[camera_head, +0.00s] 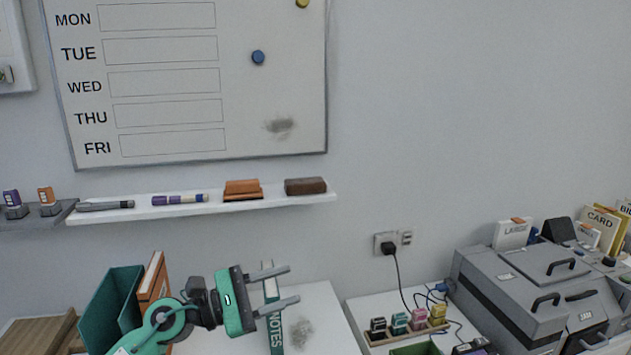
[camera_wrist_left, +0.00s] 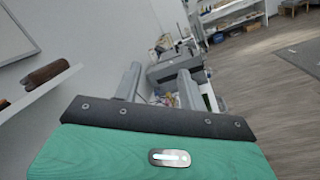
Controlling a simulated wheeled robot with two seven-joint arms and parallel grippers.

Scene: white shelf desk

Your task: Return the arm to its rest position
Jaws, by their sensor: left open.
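My left gripper (camera_head: 283,287) is open and empty. It is held in the air above the white desk (camera_head: 318,318), with its fingers pointing right in the head view. In the left wrist view the two grey fingers (camera_wrist_left: 156,88) are spread apart with nothing between them. My green left arm comes in from the bottom left of the head view. My right gripper is not in either view.
A teal NOTES binder (camera_head: 275,334) stands partly behind the left gripper. A green file holder (camera_head: 112,305) stands left of the arm. A wall ledge (camera_head: 150,210) holds markers and erasers. A grey machine (camera_head: 510,300) is at the right.

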